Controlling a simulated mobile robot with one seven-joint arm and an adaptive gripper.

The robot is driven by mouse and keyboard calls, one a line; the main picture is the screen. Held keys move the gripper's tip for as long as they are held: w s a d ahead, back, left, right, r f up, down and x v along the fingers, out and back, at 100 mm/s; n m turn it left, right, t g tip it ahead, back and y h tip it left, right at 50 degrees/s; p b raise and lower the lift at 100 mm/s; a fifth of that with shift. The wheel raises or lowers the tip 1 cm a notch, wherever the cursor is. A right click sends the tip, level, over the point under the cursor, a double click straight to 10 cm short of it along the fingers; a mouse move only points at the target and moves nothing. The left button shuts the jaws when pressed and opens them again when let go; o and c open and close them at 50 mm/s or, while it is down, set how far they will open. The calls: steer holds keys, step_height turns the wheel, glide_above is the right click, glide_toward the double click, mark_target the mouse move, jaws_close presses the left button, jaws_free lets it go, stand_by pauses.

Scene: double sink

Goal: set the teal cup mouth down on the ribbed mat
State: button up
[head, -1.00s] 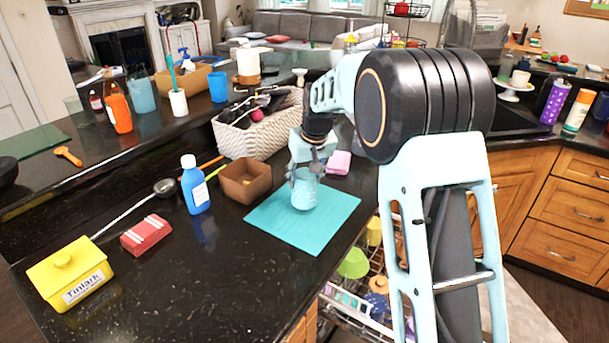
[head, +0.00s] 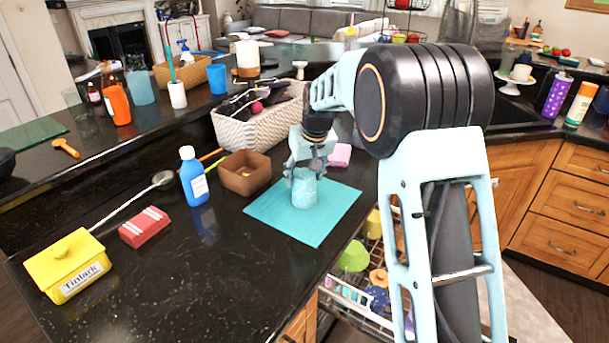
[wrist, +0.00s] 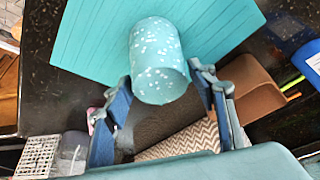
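The teal cup (head: 304,193) has white speckles and stands upright over the middle of the ribbed teal mat (head: 336,205). In the wrist view the cup (wrist: 158,55) shows its speckled side, and no opening is visible; its mouth end is hidden, on the mat side. My gripper (head: 305,170) is above it, pointing down. In the wrist view both fingers of the gripper (wrist: 160,75) lie against opposite sides of the cup's upper end. The cup's lower rim is at or very near the ribbed mat (wrist: 95,35); I cannot tell whether it touches.
A brown box (head: 245,173) and a blue bottle (head: 194,180) stand left of the mat. A pink sponge (head: 340,155) and a woven basket (head: 255,130) are behind it. An open dish rack (head: 352,290) lies below the counter edge.

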steer(key=shift+o, duration=0.9)
steer(key=v, duration=1.2)
